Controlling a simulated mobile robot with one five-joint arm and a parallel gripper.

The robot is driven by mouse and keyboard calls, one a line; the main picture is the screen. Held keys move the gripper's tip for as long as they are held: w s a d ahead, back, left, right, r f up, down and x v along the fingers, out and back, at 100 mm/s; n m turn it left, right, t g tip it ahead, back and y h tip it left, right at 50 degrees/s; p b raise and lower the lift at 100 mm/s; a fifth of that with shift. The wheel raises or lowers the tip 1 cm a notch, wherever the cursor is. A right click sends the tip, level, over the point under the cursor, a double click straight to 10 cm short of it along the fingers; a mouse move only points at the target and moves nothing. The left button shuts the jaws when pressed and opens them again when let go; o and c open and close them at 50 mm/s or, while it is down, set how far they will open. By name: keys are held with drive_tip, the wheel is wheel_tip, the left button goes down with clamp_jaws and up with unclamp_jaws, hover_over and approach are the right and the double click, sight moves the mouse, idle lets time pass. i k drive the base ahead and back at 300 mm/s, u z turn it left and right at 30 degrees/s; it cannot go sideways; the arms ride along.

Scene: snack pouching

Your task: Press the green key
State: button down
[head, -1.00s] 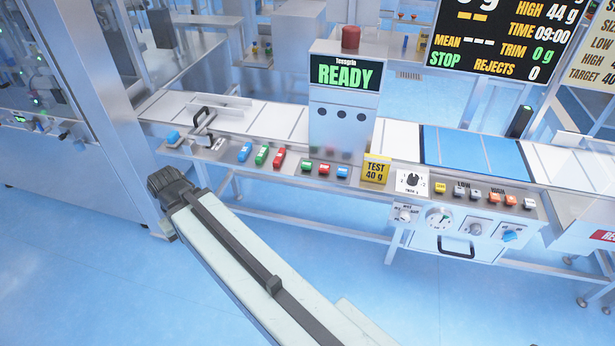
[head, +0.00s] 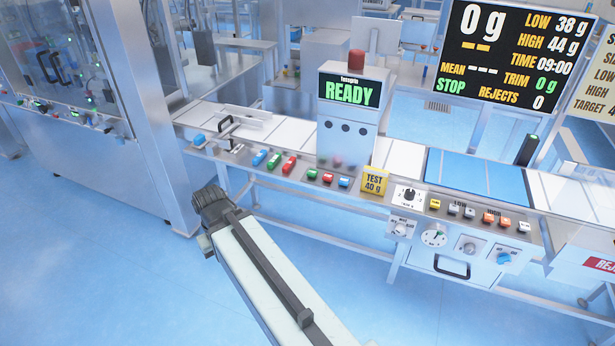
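A small green key (head: 312,174) is on the sloped front panel of the weighing line in the head view, below the READY display. A red key (head: 327,178) and a blue key (head: 343,182) sit to its right. The gripper fingers do not show. Nothing of mine touches the green key.
A yellow TEST 40 g block (head: 374,181) stands right of the keys. Farther right are a rotary knob (head: 409,195) and several more keys. The weighing head (head: 346,130) rises behind the panel. A tall metal cabinet (head: 150,120) stands left. Blue floor (head: 90,260) is open in front.

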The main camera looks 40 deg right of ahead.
sight(311, 173)
drive_tip(key=z, duration=0.1)
drive_tip(key=i, duration=0.95)
drive_tip(key=u, duration=0.05)
